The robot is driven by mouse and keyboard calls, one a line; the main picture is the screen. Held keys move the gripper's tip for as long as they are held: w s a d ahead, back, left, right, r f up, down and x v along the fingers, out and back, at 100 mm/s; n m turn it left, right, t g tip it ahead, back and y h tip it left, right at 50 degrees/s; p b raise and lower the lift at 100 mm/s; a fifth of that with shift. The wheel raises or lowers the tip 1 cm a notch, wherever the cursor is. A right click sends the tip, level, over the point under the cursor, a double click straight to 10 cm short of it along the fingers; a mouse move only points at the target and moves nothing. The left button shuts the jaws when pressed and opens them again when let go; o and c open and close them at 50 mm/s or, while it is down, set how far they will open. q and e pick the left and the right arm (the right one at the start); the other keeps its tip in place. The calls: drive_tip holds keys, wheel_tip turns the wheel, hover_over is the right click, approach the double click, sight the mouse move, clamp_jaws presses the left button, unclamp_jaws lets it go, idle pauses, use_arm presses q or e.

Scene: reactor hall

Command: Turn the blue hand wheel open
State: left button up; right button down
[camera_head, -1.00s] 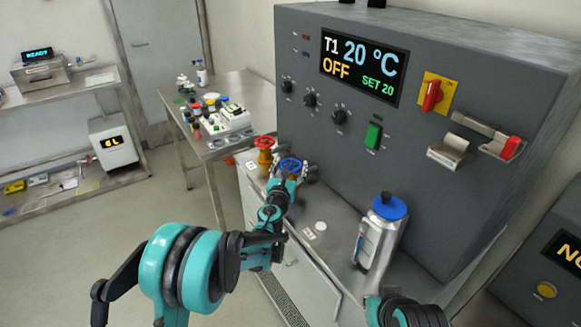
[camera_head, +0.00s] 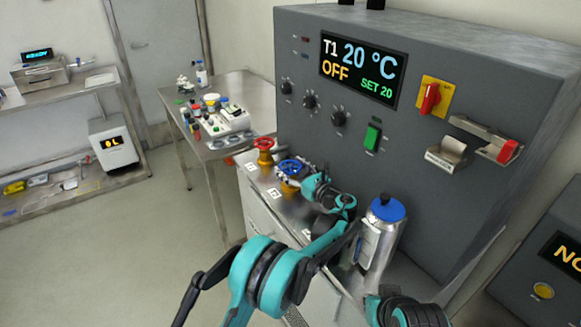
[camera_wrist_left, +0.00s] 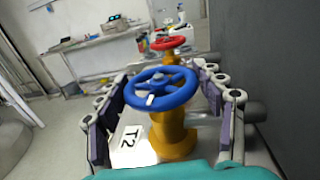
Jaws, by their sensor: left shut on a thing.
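The blue hand wheel (camera_head: 290,167) sits on a yellow valve body (camera_head: 289,186) at the left end of the steel bench top. In the left wrist view the blue wheel (camera_wrist_left: 162,88) is in the middle, above its yellow body (camera_wrist_left: 172,135). My left gripper (camera_head: 303,168) reaches the wheel from the right in the head view. Its two padded fingers (camera_wrist_left: 163,103) stand on either side of the wheel, shut on it. The exact contact at the rim is hard to see. My right gripper is out of view.
A red hand wheel (camera_head: 264,143) stands just beyond the blue one. A blue-capped silver bottle (camera_head: 381,232) stands on the bench close to my left arm. The grey control cabinet (camera_head: 420,150) rises behind. A T2 label (camera_wrist_left: 130,137) lies beside the valve.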

sight(290, 165)
use_arm(q)
drive_tip(key=shift+r+n+g+y, duration=0.1)
drive_tip(key=shift+n+g+y, duration=0.7)
drive_tip(key=shift+g+y, duration=0.1)
drive_tip(key=o, duration=1.2)
drive_tip(key=shift+w, duration=0.1)
drive_tip(key=shift+c, duration=0.2)
wheel_tip(290, 165, up, 10)
drive_tip(key=shift+f, duration=0.1)
